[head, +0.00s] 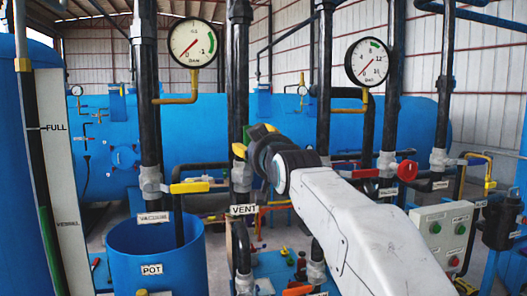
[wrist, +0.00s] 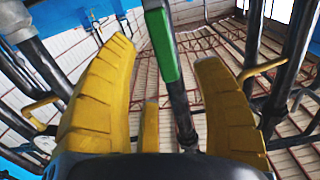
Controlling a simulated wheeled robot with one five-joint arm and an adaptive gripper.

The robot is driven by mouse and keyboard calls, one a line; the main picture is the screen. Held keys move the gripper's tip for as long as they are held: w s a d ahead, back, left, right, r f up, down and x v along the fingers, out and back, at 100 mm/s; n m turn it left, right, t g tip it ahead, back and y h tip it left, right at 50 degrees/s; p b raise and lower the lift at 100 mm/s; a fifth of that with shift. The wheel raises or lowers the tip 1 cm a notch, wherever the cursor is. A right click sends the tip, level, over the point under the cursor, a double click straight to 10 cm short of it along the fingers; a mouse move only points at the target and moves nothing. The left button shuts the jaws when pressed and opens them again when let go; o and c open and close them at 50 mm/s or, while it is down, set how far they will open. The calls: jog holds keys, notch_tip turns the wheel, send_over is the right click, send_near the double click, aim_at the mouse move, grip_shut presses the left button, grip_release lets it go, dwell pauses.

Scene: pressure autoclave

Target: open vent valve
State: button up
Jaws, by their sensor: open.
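The vent pipe (head: 239,75) is a dark vertical pipe with a VENT label (head: 243,210) low on it. A green valve handle (head: 257,131) shows at this pipe, partly hidden by my gripper (head: 255,140). In the wrist view the green handle (wrist: 161,42) lies between the tips of the yellow fingers of my gripper (wrist: 165,55). The fingers are spread, with gaps visible on both sides of the handle.
The vacuum pipe (head: 147,90) with a yellow handle (head: 189,187) stands to the left. A red handle (head: 406,171) is at the right. Gauges (head: 193,43) and (head: 367,62) flank the vent pipe. A blue pot (head: 157,255) and control box (head: 441,232) stand lower down.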

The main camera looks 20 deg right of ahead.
jog(key=shift+s, duration=2.9)
jog(key=s+f+g, duration=0.4)
jog(key=f+g, duration=0.1)
jog(key=f, duration=0.7)
jog(key=s+f+g, duration=0.3)
jog(key=f+g, duration=0.1)
jog(key=f, duration=0.9)
jog(key=s+f+g, duration=0.1)
jog(key=s+f, duration=0.3)
jog(key=s, duration=0.4)
jog(key=s+f+g, duration=0.2)
jog(key=s+f, duration=0.2)
jog(key=s, duration=0.5)
jog(key=s+f+g, duration=0.1)
jog(key=s+f, duration=0.3)
jog(key=s, duration=0.4)
jog(key=shift+s+d+f+g, duration=0.25)
jog(key=shift+s+g, duration=0.05)
